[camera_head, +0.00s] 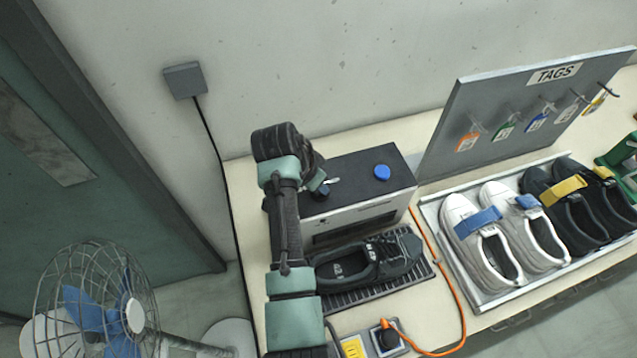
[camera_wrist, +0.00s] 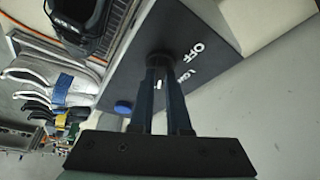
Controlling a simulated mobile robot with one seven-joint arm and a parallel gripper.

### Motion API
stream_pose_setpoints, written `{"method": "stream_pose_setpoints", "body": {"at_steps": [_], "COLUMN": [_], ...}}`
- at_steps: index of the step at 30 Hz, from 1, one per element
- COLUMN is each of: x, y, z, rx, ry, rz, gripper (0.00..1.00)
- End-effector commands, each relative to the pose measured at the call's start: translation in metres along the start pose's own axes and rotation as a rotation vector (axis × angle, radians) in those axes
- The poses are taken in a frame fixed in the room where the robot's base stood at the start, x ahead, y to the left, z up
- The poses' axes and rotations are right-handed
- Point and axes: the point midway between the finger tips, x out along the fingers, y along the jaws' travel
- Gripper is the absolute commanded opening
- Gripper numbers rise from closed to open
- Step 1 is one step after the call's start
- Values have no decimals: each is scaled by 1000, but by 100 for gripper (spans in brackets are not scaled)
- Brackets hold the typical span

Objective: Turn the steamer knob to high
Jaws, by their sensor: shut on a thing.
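The steamer is a dark box (camera_head: 352,172) on the bench against the wall, with a blue round button (camera_head: 382,172) on top that also shows in the wrist view (camera_wrist: 123,107). Its dark knob (camera_wrist: 160,57) stands on the top panel. White "OFF" and part of a "LOW" label show beside the knob in the wrist view. My gripper (camera_wrist: 160,66) is shut on the knob, a finger on each side. The gripper (camera_head: 320,186) is at the left end of the box in the head view. The fingers partly hide the knob; its pointer setting and any high mark cannot be made out.
A black shoe (camera_head: 340,270) lies on a dark grate in front of the steamer. A tray (camera_head: 432,215) with white and black shoes stands right, below a tag board (camera_head: 450,130). An orange cable (camera_head: 440,262) crosses the bench. A fan (camera_head: 95,310) stands at left.

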Motion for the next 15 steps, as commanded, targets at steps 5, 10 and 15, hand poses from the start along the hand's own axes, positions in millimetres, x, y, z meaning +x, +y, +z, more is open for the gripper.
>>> {"method": "stream_pose_setpoints", "body": {"at_steps": [5,10,15], "x": [-1,-1,-1], "y": [-1,-1,0], "z": [-1,-1,-1], "rx": [8,8,7], "ry": [2,2,2], "rz": [0,0,0], "gripper": [0,0,35]}}
